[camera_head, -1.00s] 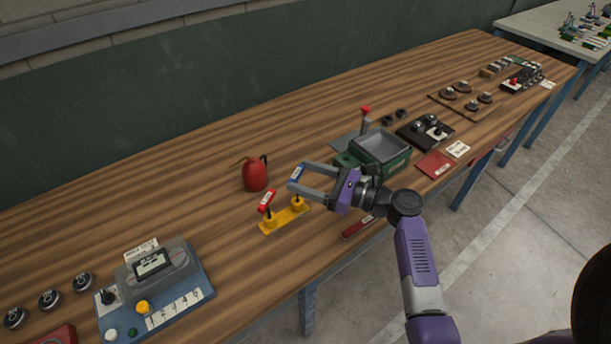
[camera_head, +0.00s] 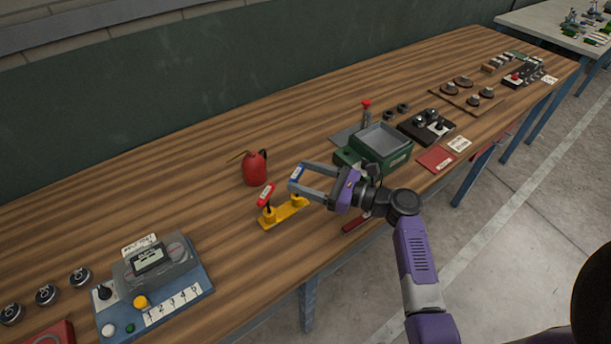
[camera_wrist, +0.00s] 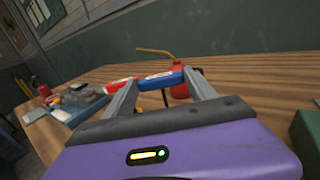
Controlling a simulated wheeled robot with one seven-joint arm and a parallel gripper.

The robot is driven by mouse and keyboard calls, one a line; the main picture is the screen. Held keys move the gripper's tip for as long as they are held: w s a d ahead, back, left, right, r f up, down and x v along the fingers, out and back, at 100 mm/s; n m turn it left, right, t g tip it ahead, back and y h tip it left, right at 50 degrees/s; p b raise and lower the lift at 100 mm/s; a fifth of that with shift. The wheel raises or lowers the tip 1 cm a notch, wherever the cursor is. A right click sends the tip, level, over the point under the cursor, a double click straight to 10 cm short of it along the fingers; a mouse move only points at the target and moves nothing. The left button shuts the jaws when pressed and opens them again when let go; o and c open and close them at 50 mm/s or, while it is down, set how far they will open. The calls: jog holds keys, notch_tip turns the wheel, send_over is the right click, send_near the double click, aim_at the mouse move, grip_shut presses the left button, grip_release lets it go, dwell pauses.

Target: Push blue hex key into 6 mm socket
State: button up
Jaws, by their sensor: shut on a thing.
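The blue hex key (camera_head: 298,173) has a blue handle with a white label and stands over the right end of the yellow holder (camera_head: 281,216). My gripper (camera_head: 296,178) is shut on its blue handle. The lower end of its shank is at the holder's right socket; how deep it sits I cannot tell. A red-handled key (camera_head: 266,195) stands in the left end of the holder. In the wrist view the blue handle (camera_wrist: 166,80) lies between my fingertips, with the red handle (camera_wrist: 120,85) to its left. The sockets' size marks are not readable.
A red oil can (camera_head: 255,169) stands just behind the holder. A green box with a grey tray (camera_head: 381,140) is to the right of my gripper. A blue control console (camera_head: 155,285) is at the left front. Bare wood lies left of the holder.

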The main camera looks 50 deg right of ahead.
jog(key=shift+f+b, duration=0.3)
jog(key=shift+f, duration=0.25)
jog(key=o, duration=1.5)
jog(key=shift+r, duration=0.1)
jog(key=shift+c, duration=0.2)
jog(key=b+v, duration=0.1)
jog(key=v, duration=0.6)
jog(key=shift+s, duration=0.4)
jog(key=shift+d, duration=0.1)
